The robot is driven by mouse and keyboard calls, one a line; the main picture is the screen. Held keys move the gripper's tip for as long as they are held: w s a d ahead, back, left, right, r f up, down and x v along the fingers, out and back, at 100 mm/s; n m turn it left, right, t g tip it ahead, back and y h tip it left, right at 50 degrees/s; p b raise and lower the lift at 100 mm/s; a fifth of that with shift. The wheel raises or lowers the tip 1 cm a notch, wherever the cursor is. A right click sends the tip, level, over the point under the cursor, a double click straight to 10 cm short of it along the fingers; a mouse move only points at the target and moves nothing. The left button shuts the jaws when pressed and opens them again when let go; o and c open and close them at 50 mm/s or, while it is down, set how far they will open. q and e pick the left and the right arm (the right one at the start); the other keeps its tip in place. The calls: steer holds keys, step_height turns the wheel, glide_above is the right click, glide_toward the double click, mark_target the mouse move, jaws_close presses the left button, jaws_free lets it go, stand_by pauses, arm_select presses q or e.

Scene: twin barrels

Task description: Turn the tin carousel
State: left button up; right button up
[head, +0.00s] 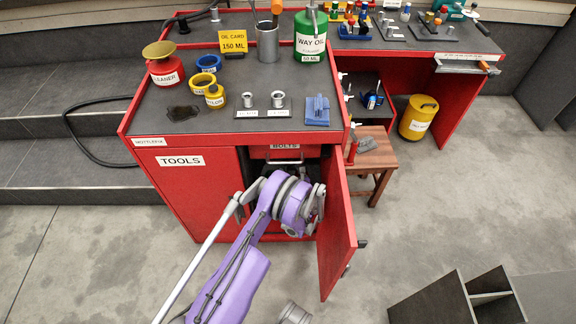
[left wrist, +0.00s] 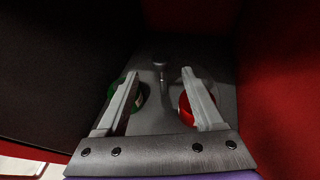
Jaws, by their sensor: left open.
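The tin carousel (left wrist: 160,112) shows in the left wrist view as a grey surface with a small upright knob (left wrist: 160,65) at its middle. A green tin (left wrist: 137,98) stands on its left and a red tin (left wrist: 184,108) on its right, both partly hidden by my fingers. Contact with the tins cannot be told. In the head view my left wrist (head: 292,203) is at the open red cabinet and hides its inside. My right gripper is not seen.
The cabinet's open door (head: 336,232) stands just right of my left wrist. A drawer (head: 284,153) lies above the opening, and the closed TOOLS door (head: 205,195) is left of it. A wooden stool (head: 372,158) stands to the right.

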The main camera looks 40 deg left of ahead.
mark_target(286, 169)
arm_select(q)
steer(key=x, duration=0.5)
steer(key=shift+d, duration=0.1)
jaws_close()
stand_by(1.3)
